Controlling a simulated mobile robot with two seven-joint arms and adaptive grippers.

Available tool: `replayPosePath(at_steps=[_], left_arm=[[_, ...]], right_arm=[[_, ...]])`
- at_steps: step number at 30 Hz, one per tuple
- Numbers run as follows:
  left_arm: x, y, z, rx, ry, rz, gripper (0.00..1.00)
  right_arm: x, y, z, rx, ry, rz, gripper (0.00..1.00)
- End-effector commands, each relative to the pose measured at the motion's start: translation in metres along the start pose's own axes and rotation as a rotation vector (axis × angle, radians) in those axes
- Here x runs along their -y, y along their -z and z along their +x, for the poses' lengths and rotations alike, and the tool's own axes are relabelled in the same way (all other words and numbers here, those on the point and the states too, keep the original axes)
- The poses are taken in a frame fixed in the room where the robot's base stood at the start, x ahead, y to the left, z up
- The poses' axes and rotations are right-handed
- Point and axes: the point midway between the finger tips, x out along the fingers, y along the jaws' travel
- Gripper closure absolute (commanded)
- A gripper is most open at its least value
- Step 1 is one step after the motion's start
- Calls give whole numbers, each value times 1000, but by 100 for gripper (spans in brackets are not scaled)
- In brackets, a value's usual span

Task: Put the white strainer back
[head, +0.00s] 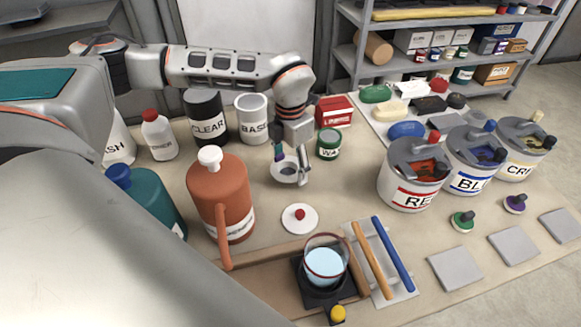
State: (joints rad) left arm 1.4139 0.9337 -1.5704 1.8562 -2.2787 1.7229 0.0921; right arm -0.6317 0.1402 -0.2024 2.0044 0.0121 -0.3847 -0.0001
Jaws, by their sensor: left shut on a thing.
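My left gripper (291,157) points down over the middle of the table and is shut on the white strainer. The white strainer (285,176) shows as a small round pale rim with a grey middle, below and between the fingers. The fingers hide part of it, and I cannot tell whether it touches the table. A white lid with a red knob (300,217) lies just in front of it. My right gripper is not in view.
An orange jug (220,200) and a teal jug (146,200) stand at the left. CLEAR (207,117) and BASE (251,116) containers stand behind. Labelled paint buckets (412,178) stand at the right. A clear cup of pale blue liquid (325,265) sits in front on a black stand.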

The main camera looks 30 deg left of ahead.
Motion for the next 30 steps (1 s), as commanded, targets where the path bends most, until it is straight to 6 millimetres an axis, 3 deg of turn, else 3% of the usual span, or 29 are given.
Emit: replayPosePath(at_steps=[3, 14, 15, 16, 30], left_arm=[[0, 0, 12, -2, 0, -1, 55], [0, 0, 15, 0, 0, 0, 55], [0, 0, 14, 0, 0, 0, 30], [0, 0, 14, 0, 0, 0, 22], [0, 0, 6, 1, -1, -1, 21]], right_arm=[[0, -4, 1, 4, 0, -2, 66], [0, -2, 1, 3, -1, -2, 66], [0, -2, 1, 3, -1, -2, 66], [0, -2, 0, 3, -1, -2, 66], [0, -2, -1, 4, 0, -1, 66]])
